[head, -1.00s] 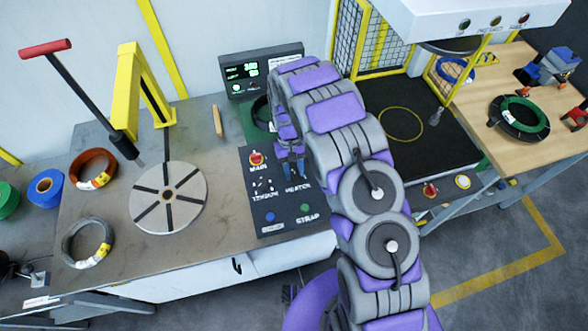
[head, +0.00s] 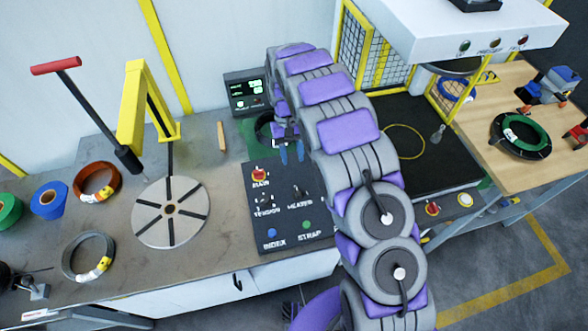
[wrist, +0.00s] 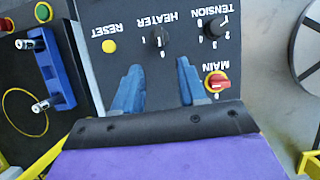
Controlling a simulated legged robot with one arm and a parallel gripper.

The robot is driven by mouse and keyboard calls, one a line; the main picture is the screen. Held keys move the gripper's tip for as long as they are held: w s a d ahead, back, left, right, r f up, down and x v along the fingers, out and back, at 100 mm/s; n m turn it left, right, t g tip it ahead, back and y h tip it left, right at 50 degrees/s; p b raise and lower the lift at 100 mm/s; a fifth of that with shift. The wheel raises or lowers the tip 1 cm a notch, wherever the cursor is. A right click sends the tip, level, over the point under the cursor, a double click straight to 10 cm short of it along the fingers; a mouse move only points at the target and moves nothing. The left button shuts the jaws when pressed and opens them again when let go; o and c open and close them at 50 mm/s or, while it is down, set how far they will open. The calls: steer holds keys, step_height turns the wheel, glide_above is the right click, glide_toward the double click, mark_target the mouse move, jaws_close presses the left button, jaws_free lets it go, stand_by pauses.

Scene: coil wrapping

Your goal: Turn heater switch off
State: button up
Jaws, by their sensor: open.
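The heater switch (head: 297,192) is a small black rotary knob on the dark control panel (head: 290,240). In the wrist view, the upside-down HEATER label marks the heater switch (wrist: 160,38), which has a light pointer line; its exact setting is hard to read. My gripper (head: 292,154) is open and empty above the panel's far edge. In the wrist view my gripper's (wrist: 160,70) two blue fingers are spread, with the knob beyond the gap between their tips, apart from them.
The red-and-yellow MAIN switch (wrist: 216,82), TENSION knob (wrist: 216,30) and yellow RESET button (wrist: 109,46) are close by. A small display (head: 246,90) stands behind the panel. A slotted turntable (head: 170,211) lies left. A caged black station (head: 430,150) stands right.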

steer(key=v, duration=0.4)
steer(key=shift+w+r, duration=0.15)
steer(key=shift+r, duration=0.15)
